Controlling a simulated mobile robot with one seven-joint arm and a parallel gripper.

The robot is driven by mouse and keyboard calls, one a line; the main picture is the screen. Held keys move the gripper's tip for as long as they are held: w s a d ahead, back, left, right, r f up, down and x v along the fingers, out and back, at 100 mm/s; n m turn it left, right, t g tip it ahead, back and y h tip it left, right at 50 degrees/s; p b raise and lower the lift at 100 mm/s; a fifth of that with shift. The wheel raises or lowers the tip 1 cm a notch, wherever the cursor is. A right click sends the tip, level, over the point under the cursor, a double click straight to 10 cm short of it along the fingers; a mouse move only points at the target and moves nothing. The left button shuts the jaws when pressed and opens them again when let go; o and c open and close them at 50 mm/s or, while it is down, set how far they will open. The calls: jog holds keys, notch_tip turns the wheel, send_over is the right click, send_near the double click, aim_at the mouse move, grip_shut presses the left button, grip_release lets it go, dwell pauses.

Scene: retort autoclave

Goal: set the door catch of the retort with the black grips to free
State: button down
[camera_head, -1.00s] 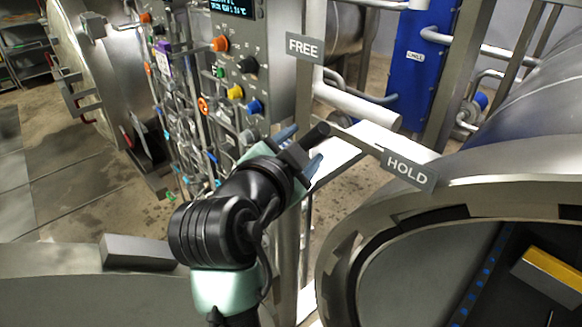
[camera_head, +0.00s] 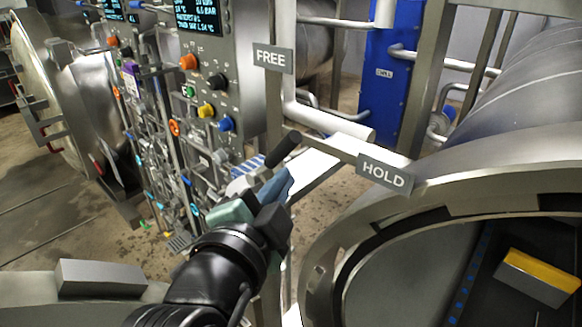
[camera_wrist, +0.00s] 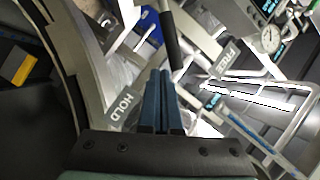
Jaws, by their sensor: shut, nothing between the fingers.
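The catch lever's black grip (camera_head: 284,150) shows in the head view between the FREE sign (camera_head: 273,57) and the HOLD sign (camera_head: 383,175). In the wrist view the black grip (camera_wrist: 171,40) lies just beyond my fingertips, between the HOLD sign (camera_wrist: 125,106) and the FREE sign (camera_wrist: 228,58). My gripper (camera_wrist: 160,74) is shut, its blue fingers side by side with nothing between them. In the head view my gripper (camera_head: 277,180) is just below the grip. I cannot tell whether it touches the grip.
The round retort mouth (camera_head: 345,235) is at the right, with a yellow-topped block (camera_head: 538,275) inside. A control panel (camera_head: 210,70) with coloured knobs stands at the left, next to pipes and valves. A blue panel (camera_head: 385,75) stands behind.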

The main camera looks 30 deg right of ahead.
aim_at(275, 158)
jog(key=s+a+f+m+t+h+b, duration=0.1)
jog(key=s+f+m+t+b, duration=0.3)
jog(key=s+m, duration=0.55)
jog(key=w+d+r+p, duration=0.1)
jog(key=w+d+r, duration=0.1)
jog(key=w, duration=0.4)
jog(key=w+d+r+p, duration=0.2)
jog(key=w+d+r, duration=0.1)
jog(key=w, duration=0.3)
jog(key=shift+d, duration=0.3)
jog(key=shift+f+m, duration=0.1)
jog(key=shift+m, duration=0.15)
